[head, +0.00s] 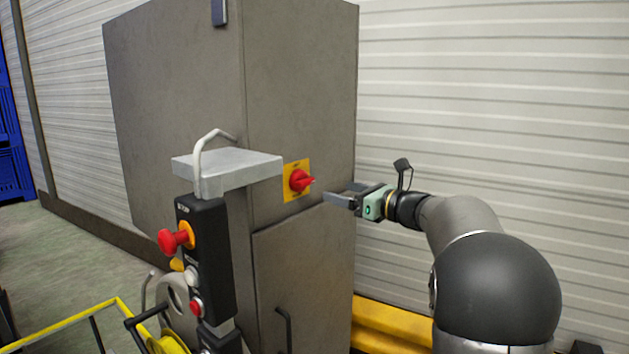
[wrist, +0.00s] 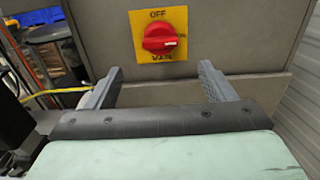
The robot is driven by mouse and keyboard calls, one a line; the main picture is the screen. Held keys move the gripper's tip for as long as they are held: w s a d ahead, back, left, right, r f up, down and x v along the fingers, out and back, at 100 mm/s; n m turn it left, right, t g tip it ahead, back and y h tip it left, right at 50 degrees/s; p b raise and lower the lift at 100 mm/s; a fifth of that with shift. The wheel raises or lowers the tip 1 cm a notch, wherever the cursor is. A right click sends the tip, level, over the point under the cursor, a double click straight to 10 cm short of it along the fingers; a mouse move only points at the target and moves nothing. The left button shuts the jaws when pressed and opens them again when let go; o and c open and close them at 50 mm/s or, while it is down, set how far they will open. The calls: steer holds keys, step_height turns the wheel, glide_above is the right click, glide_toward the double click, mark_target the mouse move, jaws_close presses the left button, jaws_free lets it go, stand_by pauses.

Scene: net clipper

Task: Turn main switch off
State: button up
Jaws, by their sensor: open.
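The main switch is a red rotary knob (head: 301,181) on a yellow plate (head: 290,194) on the side of a grey cabinet. In the wrist view the knob (wrist: 160,38) lies ahead of and between my fingers. The plate (wrist: 140,56) reads "OFF" at the top and "MAIN" at the bottom. The knob's handle lies about horizontal, its white mark pointing right. My gripper (head: 335,199) is to the right of the knob in the head view, apart from it. In the wrist view my gripper (wrist: 160,76) is open and empty, its two fingers spread wider than the knob.
A black control box (head: 205,255) with a red stop button (head: 174,241) stands left of the switch, below a grey bracket (head: 228,168). The grey cabinet (head: 175,90) fills the middle. A yellow rail (head: 390,325) runs low behind my arm. Space between gripper and knob looks clear.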

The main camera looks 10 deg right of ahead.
mark_target(309, 183)
steer(key=p+x, duration=0.2)
steer(key=x, duration=0.8)
steer(key=shift+c, duration=0.3)
steer(key=c, duration=0.9)
